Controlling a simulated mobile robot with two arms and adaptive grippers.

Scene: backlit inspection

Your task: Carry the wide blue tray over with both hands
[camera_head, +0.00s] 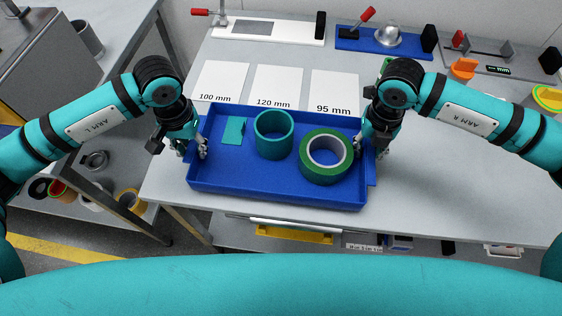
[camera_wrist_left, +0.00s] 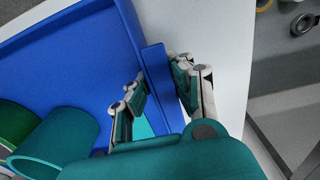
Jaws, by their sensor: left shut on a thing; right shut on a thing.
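The wide blue tray (camera_head: 275,191) is at the front of the grey table in the head view, its front edge near the table's front edge. It holds a teal ring (camera_head: 274,147), a green tape roll (camera_head: 327,170) with a pale core, and a flat teal piece (camera_head: 233,130). My left gripper (camera_head: 192,149) is shut on the tray's left wall; in the left wrist view the tray wall (camera_wrist_left: 157,75) runs between its fingers. My right gripper (camera_head: 365,147) is shut on the tray's right side, its fingertips partly hidden. I cannot tell whether the tray touches the table.
White cards marked 100 mm (camera_head: 221,80), 120 mm (camera_head: 279,88) and 95 mm (camera_head: 334,92) lie behind the tray. Fixtures with red handles stand at the back. The table (camera_head: 470,180) is clear at the right. A lower shelf at left holds several rolls.

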